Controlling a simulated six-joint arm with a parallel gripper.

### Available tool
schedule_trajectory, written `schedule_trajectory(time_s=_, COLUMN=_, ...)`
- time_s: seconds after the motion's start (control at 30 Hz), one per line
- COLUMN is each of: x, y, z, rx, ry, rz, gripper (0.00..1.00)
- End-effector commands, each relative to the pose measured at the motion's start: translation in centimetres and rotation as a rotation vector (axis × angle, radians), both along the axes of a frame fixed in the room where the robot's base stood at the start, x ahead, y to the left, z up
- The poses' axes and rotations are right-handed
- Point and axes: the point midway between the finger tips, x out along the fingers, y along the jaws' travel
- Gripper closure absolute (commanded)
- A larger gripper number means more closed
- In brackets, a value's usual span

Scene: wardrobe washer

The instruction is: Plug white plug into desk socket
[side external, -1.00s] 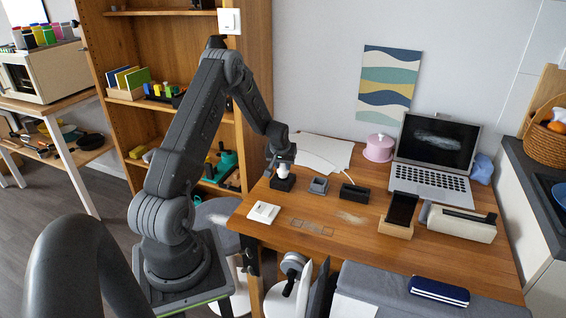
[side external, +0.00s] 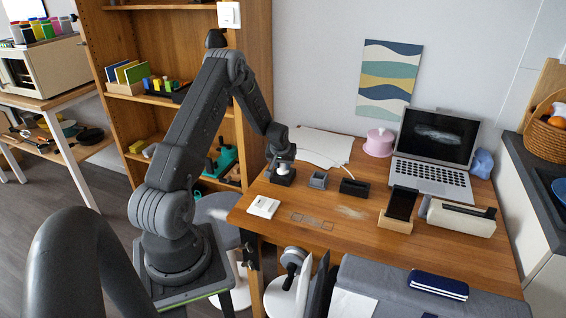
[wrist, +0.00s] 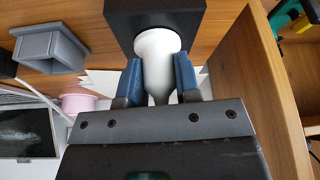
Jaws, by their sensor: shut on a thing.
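My gripper (wrist: 158,80) is shut on the white plug (wrist: 158,58), with one blue finger pad on each side of it. The plug's wide end meets or sits at a black block (wrist: 120,12). I cannot tell whether it is seated in the block. In the side view, my gripper (side external: 282,158) points down over the same black block (side external: 281,179) at the desk's left side, with the plug (side external: 284,168) between them. A white square plate (side external: 263,207), which looks like the desk socket, lies flat near the front left edge, apart from the plug.
A small grey holder (side external: 318,180) and a black box (side external: 354,188) stand right of the black block. A phone stand (side external: 396,222), laptop (side external: 430,174) and pink canister (side external: 379,143) are farther right. A wooden shelf (side external: 258,60) stands close behind. The desk's front middle is mostly clear.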

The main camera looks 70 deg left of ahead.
Motion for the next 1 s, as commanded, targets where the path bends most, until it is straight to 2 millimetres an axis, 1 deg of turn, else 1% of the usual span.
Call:
schedule_trajectory(time_s=0.03, x=0.0, y=0.0, z=-0.1, rx=0.000, ry=0.000, rz=0.000, gripper=0.93)
schedule_trajectory(time_s=0.07, x=0.0, y=0.0, z=-0.1, rx=0.000, ry=0.000, rz=0.000, gripper=0.67)
schedule_trajectory(time_s=0.33, x=0.0, y=0.0, z=-0.1, rx=0.000, ry=0.000, rz=0.000, gripper=0.41)
schedule_trajectory(time_s=0.57, x=0.0, y=0.0, z=0.0, rx=0.000, ry=0.000, rz=0.000, gripper=0.40)
schedule_trajectory(time_s=0.67, x=-0.1, y=-0.1, z=0.4, rx=0.001, ry=-0.001, rz=0.000, gripper=0.40)
schedule_trajectory(time_s=0.77, x=-0.3, y=-0.4, z=1.5, rx=0.002, ry=-0.003, rz=0.001, gripper=0.40)
schedule_trajectory(time_s=0.87, x=-0.7, y=-1.0, z=3.2, rx=0.002, ry=-0.003, rz=0.001, gripper=0.40)
schedule_trajectory(time_s=1.0, x=-1.4, y=-2.0, z=6.2, rx=0.003, ry=-0.002, rz=0.000, gripper=0.40)
